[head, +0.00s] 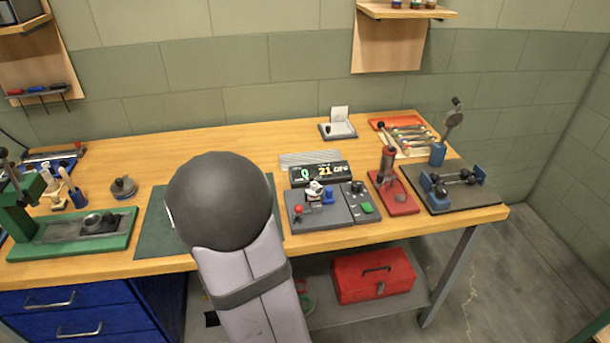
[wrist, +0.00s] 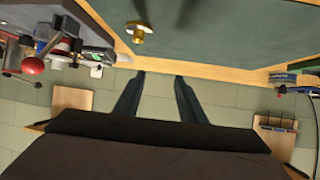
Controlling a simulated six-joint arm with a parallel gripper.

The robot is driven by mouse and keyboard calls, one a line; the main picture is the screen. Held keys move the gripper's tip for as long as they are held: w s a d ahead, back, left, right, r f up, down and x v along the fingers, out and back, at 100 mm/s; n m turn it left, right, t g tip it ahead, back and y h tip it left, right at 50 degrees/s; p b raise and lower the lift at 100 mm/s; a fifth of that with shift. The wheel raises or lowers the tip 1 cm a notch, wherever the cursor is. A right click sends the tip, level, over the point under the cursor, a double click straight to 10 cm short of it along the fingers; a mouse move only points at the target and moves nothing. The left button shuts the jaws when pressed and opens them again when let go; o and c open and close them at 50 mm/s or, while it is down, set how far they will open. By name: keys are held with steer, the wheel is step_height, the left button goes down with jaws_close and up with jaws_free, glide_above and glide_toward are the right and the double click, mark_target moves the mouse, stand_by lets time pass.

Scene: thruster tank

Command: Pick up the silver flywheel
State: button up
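I cannot pick out a silver flywheel for certain. A small brass-coloured round piece with a pale part (wrist: 140,30) sits on the green mat (wrist: 225,25), near the top of the wrist view. A dark strip over it runs out of the frame. In the head view my dark, rounded arm hides much of the mat (head: 152,232) and whatever lies behind it. My gripper (wrist: 160,76) shows in the wrist view as two dark fingers set apart, with nothing between them. The brass piece is beyond the fingertips, apart from them. The gripper is hidden in the head view.
A grey round metal piece with a knob (head: 123,188) stands left of the mat. A green press (head: 70,236) stands further left. A grey control box (head: 330,206), a red stand (head: 396,197) and a dark fixture plate (head: 462,198) stand to the right. The rear bench is mostly clear.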

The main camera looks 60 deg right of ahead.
mark_target(315, 183)
steer(key=s+d+r+m+g+h+p, duration=0.25)
steer(key=s+d+m+g, duration=0.35)
steer(key=s+d, duration=0.55)
steer(key=shift+h, duration=0.35)
steer(key=shift+s+p+x, duration=0.2)
steer(key=shift+s+x, duration=0.05)
steer(key=shift+x, duration=0.75)
steer(key=shift+s+p+x, duration=0.2)
steer(key=shift+p+x, duration=0.05)
steer(key=shift+x, duration=0.7)
steer(key=shift+s+p+x, duration=0.2)
steer(key=shift+s+x, duration=0.05)
steer(key=shift+x, duration=0.75)
steer(key=shift+f, duration=0.15)
jaws_close()
